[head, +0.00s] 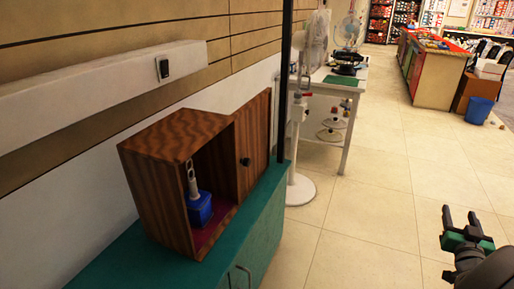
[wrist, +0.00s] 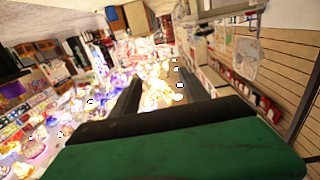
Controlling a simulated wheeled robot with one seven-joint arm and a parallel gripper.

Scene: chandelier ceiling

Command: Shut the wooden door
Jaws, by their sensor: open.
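A small wooden cabinet (head: 180,150) stands on a green-topped counter at the left in the head view. Its wooden door (head: 254,142) stands open, swung out to the right side, with a dark round knob (head: 245,162) on the face turned to me. Inside the cabinet is a blue object (head: 200,208) with a grey upright part. My gripper (head: 462,222) is at the lower right of the head view, over the floor and well apart from the door. Its fingers are open and empty; they also show in the wrist view (wrist: 175,95). The wrist view does not show the cabinet.
The green counter (head: 262,208) runs along the wall under the cabinet. A dark post (head: 283,80) rises just behind the door. A white fan (head: 302,190) and a white table (head: 350,110) stand beyond. The tiled floor (head: 350,235) between counter and gripper is clear.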

